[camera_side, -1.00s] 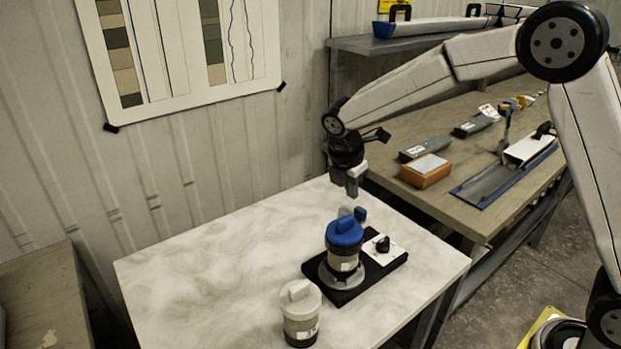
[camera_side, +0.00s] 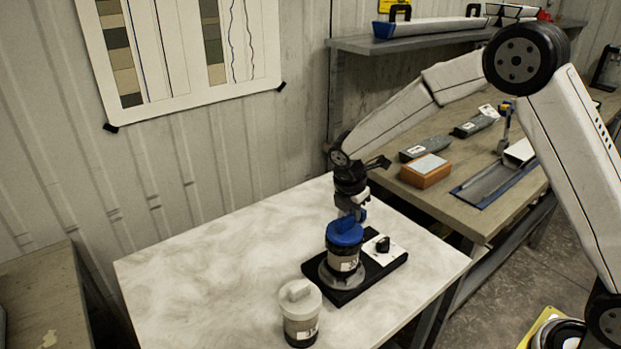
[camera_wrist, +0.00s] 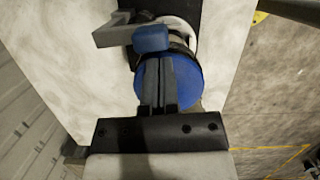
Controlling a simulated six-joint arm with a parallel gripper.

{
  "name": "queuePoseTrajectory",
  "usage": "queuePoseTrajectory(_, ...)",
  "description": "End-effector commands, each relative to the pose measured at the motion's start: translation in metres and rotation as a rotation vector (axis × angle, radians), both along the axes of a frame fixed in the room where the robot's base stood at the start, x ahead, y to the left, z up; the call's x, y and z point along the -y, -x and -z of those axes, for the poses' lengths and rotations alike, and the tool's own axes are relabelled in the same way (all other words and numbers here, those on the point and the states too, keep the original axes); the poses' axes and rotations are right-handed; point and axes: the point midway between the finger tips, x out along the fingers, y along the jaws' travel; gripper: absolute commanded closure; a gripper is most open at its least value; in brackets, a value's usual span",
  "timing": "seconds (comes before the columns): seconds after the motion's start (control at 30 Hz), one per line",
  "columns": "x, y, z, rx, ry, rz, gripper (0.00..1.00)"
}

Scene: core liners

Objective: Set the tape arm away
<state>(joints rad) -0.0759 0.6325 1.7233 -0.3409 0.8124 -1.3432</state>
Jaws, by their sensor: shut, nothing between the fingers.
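The tape arm (camera_wrist: 115,35) is a grey bar with a blue block (camera_wrist: 150,39) at its end, in the wrist view just beyond my fingertips. In the side view only a bit of its blue end (camera_side: 362,215) shows behind my gripper. The blue-capped core liner (camera_side: 343,250) stands upright on a black base (camera_side: 368,280); its blue cap (camera_wrist: 188,85) fills the middle of the wrist view. My gripper (camera_side: 355,215) points down, shut and empty, just above and behind the cap. Its fingertips (camera_wrist: 158,62) appear over the cap; whether they touch anything is unclear.
A white-lidded liner (camera_side: 300,312) stands at the front of the pale table (camera_side: 220,270). A knob (camera_side: 383,245) sits on the base's right side. A wooden bench (camera_side: 440,195) with an orange box (camera_side: 425,170) lies behind right. The table's left side is clear.

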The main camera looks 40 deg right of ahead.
Motion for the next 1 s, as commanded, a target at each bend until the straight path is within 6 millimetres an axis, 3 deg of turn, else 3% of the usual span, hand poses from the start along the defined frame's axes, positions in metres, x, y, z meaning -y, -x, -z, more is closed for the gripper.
queuePoseTrajectory(1.0, 0.0086, 0.0025, -0.0007, 0.0, 0.0, -0.127, 1.0)
